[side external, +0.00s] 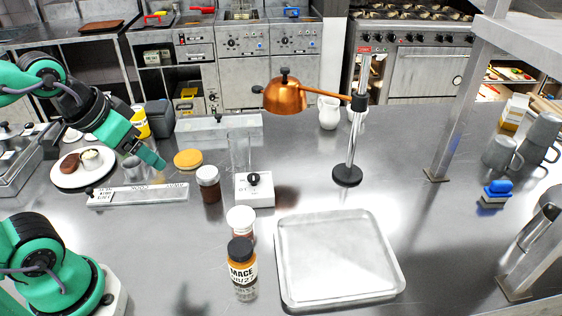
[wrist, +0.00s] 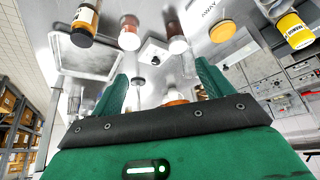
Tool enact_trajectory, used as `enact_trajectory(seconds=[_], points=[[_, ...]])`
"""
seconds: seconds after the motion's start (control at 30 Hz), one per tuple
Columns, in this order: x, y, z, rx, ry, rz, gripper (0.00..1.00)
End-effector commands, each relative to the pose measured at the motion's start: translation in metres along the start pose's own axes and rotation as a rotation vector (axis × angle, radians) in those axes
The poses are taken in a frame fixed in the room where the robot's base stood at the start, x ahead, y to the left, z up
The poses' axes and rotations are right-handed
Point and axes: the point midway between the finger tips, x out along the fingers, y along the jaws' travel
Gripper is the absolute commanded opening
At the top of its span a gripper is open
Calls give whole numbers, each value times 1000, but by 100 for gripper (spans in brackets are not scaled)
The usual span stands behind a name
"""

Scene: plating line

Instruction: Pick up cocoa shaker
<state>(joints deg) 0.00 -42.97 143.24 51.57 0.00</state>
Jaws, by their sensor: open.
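A jar with dark brown contents and a pale lid (side external: 209,186) stands upright on the steel counter, left of a small white box with a black knob. It looks like the cocoa shaker, but I cannot read a label. In the wrist view the dark brown jar (wrist: 176,35) is at top centre, beyond my fingers. My gripper (side external: 155,160) is left of and above the jar, apart from it. In the wrist view my gripper (wrist: 162,88) has its two green fingers spread, with no held object visible between them.
A white-lidded jar (side external: 240,222) and an amber mace jar (side external: 243,265) stand nearer the front. The knobbed box (side external: 255,192) and a clear tube (side external: 239,150) are close right of the dark jar. A copper lamp (side external: 285,97) overhangs behind. A metal tray (side external: 340,260) lies front right.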

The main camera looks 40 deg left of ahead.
Motion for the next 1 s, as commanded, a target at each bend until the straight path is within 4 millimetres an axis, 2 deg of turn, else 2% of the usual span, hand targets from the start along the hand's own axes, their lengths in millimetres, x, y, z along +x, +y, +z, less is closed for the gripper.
enact_trajectory(seconds=[0.27, 0.47, 0.77, 1.0], points=[[5, -1, -7, -36, -25, -3, 79], [20, -4, -21, -120, -79, -11, 79], [56, -11, -47, -287, -181, -38, 79], [92, -17, -63, -422, -260, -69, 79]])
